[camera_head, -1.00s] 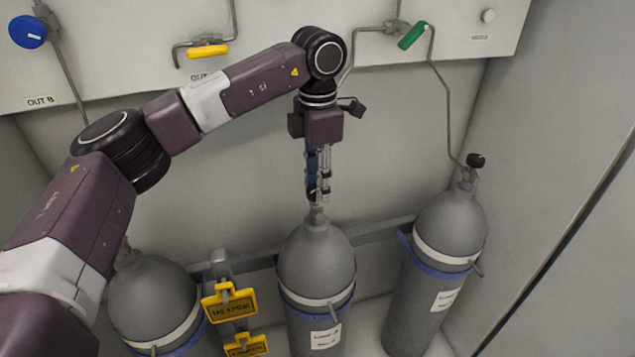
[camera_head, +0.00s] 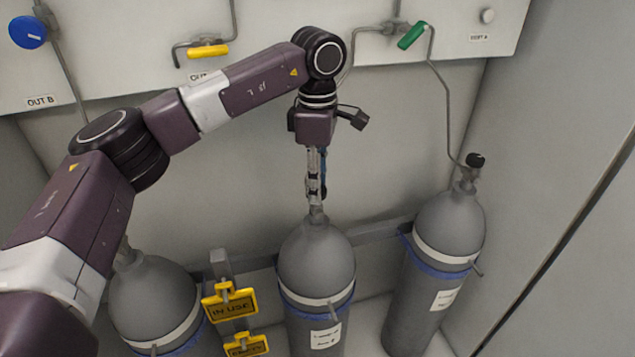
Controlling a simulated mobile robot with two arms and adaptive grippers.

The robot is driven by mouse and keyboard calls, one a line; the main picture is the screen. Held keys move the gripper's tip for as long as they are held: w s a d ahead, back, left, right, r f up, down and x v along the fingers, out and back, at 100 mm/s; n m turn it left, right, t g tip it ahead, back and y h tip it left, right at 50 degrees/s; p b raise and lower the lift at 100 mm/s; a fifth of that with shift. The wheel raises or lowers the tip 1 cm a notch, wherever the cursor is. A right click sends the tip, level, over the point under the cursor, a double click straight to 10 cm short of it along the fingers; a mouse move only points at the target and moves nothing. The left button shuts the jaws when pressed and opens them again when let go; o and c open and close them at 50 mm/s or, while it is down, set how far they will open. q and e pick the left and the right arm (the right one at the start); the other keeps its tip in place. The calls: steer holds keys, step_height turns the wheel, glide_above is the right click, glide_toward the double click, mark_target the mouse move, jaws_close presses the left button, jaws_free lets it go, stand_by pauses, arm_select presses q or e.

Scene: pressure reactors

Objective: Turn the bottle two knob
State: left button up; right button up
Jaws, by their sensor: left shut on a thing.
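Three grey gas bottles stand in a row; the middle bottle (camera_head: 317,262) is directly below my left gripper (camera_head: 316,190). My left arm comes in from the left, and its gripper points straight down at the top of that bottle. The gripper is shut on the knob on the middle bottle's neck; the knob itself is mostly hidden by the fingers. The bottle's metal neck (camera_head: 317,214) shows just under the fingertips. My right gripper is not in view.
The right bottle (camera_head: 449,225) has a black knob (camera_head: 475,160) and a pipe. The left bottle (camera_head: 152,295) is partly behind my arm. Yellow tags (camera_head: 229,303) hang between the left and middle bottles. A wall panel above carries yellow (camera_head: 208,52), green (camera_head: 412,36) and blue (camera_head: 28,32) handles.

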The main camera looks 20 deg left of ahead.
arm_select(q)
steer(key=shift+w+r, duration=0.1)
steer(key=shift+r, duration=0.1)
steer(key=o, duration=1.2)
steer(key=shift+f, duration=0.1)
steer(key=shift+c, duration=0.2)
step_height(320, 180, up, 12)
